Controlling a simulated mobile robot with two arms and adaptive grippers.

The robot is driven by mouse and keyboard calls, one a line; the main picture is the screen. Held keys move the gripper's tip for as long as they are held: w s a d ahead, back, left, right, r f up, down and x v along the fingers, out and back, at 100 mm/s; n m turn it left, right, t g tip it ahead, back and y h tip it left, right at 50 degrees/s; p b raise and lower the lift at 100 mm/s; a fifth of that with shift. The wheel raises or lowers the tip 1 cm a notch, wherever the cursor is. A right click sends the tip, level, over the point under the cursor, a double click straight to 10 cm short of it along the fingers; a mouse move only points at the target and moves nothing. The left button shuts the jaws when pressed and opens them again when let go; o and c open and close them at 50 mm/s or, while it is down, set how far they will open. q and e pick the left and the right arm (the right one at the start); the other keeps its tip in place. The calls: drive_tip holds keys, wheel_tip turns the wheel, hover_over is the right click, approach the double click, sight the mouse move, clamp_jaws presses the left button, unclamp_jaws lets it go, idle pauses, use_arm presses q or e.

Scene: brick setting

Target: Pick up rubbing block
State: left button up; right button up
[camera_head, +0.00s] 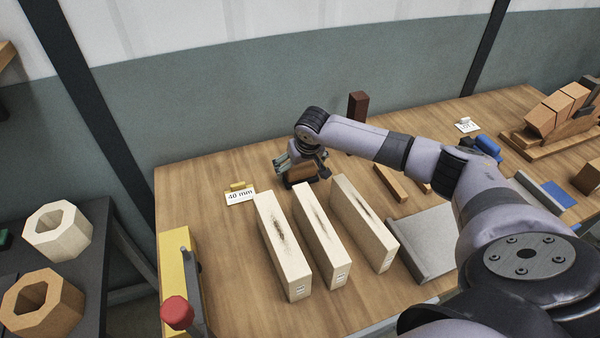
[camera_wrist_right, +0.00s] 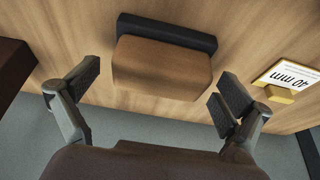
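The rubbing block is a brown wooden block with a dark base. It sits on the wooden bench in the head view (camera_head: 299,173), partly hidden by my right gripper (camera_head: 303,165). In the right wrist view the block (camera_wrist_right: 163,68) lies between and a little beyond the two spread fingertips of my right gripper (camera_wrist_right: 162,88). The right gripper is open, and a gap shows on both sides of the block. My left gripper is not in view.
Several pale beams with dark marks (camera_head: 283,246) stand just in front of the block. A "40 mm" card (camera_head: 240,198) with a yellow clip is to its left. A dark brown upright block (camera_head: 357,107) stands behind. A grey slab (camera_head: 425,243) lies right.

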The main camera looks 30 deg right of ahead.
sight(300, 165)
drive_tip(key=c, duration=1.4)
drive_tip(key=shift+o, duration=0.2)
drive_tip(key=shift+w+r, duration=0.1)
drive_tip(key=shift+r, duration=0.1)
wheel_tip(300, 165, up, 20)
drive_tip(key=b, duration=0.1)
drive_tip(key=shift+f, duration=0.15)
